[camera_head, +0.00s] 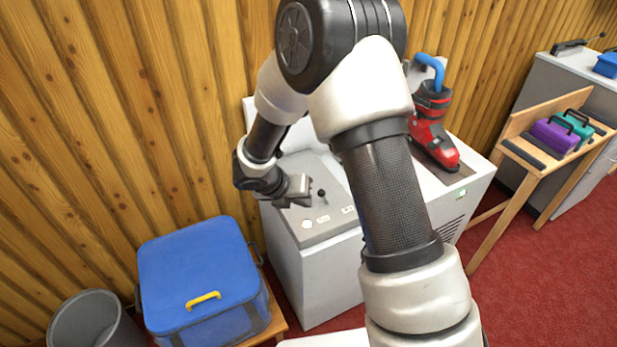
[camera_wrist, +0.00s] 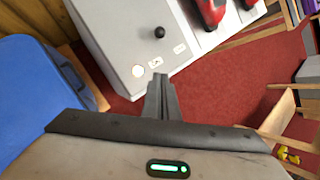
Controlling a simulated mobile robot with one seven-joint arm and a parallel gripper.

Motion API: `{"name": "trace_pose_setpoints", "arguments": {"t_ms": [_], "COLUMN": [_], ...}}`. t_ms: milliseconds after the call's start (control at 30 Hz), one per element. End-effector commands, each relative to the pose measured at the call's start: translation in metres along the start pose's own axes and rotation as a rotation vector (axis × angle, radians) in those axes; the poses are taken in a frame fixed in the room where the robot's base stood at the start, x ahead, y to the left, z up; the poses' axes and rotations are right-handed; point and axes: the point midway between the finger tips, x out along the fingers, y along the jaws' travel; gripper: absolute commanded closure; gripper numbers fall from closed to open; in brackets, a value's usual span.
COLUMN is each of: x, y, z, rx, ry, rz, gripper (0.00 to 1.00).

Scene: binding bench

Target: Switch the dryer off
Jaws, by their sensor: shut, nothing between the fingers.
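The dryer is a white cabinet (camera_head: 330,278) with a grey sloped control panel on top. A lever with a black ball knob (camera_head: 321,194) stands on the panel; the knob also shows in the wrist view (camera_wrist: 159,32). A pale round button or lamp (camera_head: 307,224) and two small labels sit near the panel's front edge. My gripper (camera_head: 306,191) is shut and empty, just left of the lever in the head view. In the wrist view the closed fingers (camera_wrist: 162,80) point toward the panel, apart from the knob. My arm hides part of the dryer.
A red ski boot (camera_head: 432,130) stands on the dryer's right part, above a small green light (camera_head: 462,192). A blue box (camera_head: 200,270) and grey bin (camera_head: 92,322) stand left. A wooden bench (camera_head: 520,150) holds purple and teal items at right. Red floor is open between.

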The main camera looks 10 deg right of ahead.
Motion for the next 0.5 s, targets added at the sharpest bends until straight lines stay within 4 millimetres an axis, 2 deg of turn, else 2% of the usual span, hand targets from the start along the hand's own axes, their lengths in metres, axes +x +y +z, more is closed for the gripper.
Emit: {"name": "trace_pose_setpoints", "arguments": {"t_ms": [100, 267, 500], "x": [0.011, 0.031, 0.082], "y": [0.008, 0.007, 0.007], "z": [-0.005, -0.005, -0.006], "rx": [-0.050, -0.051, -0.047], "ry": [-0.001, 0.001, 0.002], "rz": [0.005, 0.004, 0.003], "gripper": [1.00, 1.00, 1.00]}}
